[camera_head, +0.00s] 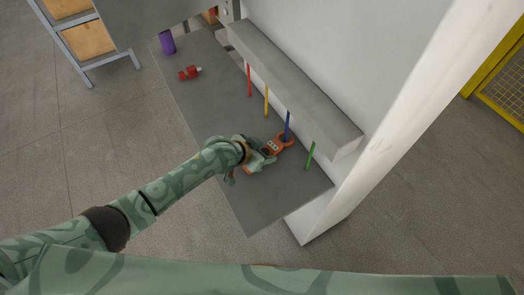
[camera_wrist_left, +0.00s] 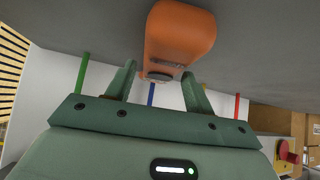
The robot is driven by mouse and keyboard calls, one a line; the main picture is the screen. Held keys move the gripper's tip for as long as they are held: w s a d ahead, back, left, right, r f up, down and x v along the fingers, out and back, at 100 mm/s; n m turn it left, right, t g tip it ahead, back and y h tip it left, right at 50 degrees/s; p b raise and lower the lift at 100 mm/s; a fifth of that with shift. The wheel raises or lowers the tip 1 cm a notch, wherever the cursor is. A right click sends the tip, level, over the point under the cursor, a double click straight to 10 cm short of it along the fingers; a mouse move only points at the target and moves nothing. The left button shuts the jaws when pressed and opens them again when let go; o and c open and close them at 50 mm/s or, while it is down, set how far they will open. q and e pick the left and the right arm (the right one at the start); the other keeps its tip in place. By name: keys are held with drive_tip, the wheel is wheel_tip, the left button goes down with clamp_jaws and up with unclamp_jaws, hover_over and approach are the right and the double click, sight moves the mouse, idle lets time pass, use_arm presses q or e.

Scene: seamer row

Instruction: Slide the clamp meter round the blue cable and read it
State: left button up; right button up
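The orange clamp meter (camera_head: 272,147) is in my left gripper (camera_head: 258,155), low over the right part of the grey bench. Its forked jaws point at the blue cable (camera_head: 287,125) and overlap its lower end in the head view; I cannot tell whether they are round it. In the left wrist view the meter (camera_wrist_left: 180,35) extends beyond and between the two fingertips (camera_wrist_left: 160,72), with the blue cable (camera_wrist_left: 151,94) behind. Its display is too small to read. My right gripper is not in view.
Red (camera_head: 249,79), yellow (camera_head: 266,100) and green (camera_head: 310,156) cables stand in line with the blue one under a grey ledge (camera_head: 295,85). A red object (camera_head: 190,72) and a purple cylinder (camera_head: 167,42) are on the far bench (camera_head: 205,100). The bench's middle is clear.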

use_arm(q)
drive_tip(key=shift+o, duration=0.7)
